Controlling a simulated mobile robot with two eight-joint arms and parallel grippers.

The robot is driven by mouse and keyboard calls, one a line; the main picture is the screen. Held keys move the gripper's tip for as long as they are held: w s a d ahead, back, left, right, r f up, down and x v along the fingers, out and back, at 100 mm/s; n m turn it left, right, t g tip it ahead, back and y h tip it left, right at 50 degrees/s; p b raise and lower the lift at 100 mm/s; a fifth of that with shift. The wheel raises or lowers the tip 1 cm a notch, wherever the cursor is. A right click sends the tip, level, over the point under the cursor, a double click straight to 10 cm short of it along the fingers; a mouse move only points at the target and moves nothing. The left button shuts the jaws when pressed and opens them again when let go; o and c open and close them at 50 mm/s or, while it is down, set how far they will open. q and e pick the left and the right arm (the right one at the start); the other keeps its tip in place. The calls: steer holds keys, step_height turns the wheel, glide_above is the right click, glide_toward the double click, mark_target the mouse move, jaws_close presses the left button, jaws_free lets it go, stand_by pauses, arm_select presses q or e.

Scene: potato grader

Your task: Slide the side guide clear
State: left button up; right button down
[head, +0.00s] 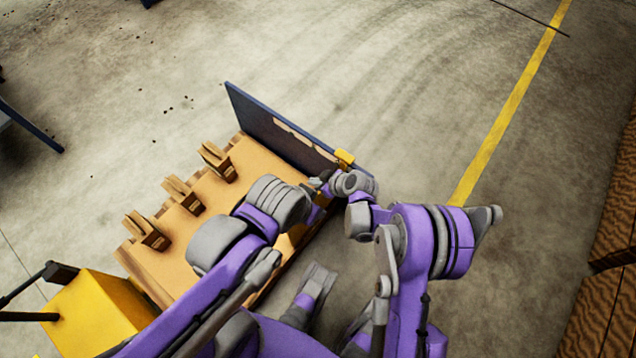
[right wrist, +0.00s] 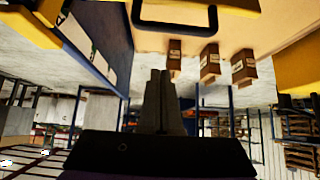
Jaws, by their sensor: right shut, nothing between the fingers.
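The side guide, a long dark blue panel (head: 270,125), stands upright along the far right edge of the wooden bed and carries a yellow block (head: 344,158) near its right end. It also shows at the left of the right wrist view (right wrist: 88,48). My right gripper (head: 319,182) is beside the guide's near side, by the yellow block. In the right wrist view its fingers (right wrist: 162,76) are shut and empty, below a dark U-shaped handle (right wrist: 176,27) and apart from it in the picture. My left arm reaches over the bed; its fingers cannot be made out.
Several small brown blocks (head: 182,195) stand in a row on the wooden bed (head: 258,163). A yellow box (head: 95,315) is at the lower left. Concrete floor lies open beyond the guide, with a yellow line (head: 512,105) to the right. Brown stacks (head: 610,240) line the right edge.

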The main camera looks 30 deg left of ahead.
steer(key=b+x, duration=0.1)
steer(key=x, duration=0.7)
steer(key=shift+s+d+f, duration=0.1)
steer(key=shift+d, duration=1.05)
steer(key=shift+s+d, duration=0.1)
steer(key=shift+d, duration=1.1)
steer(key=d+b, duration=0.2)
steer(key=d, duration=0.7)
steer(key=shift+s+d+b, duration=0.35)
steer(key=shift+d+b, duration=0.05)
steer(key=shift+d, duration=0.15)
steer(key=p+v, duration=0.2)
steer(key=v, duration=0.8)
steer(key=shift+r, duration=0.35)
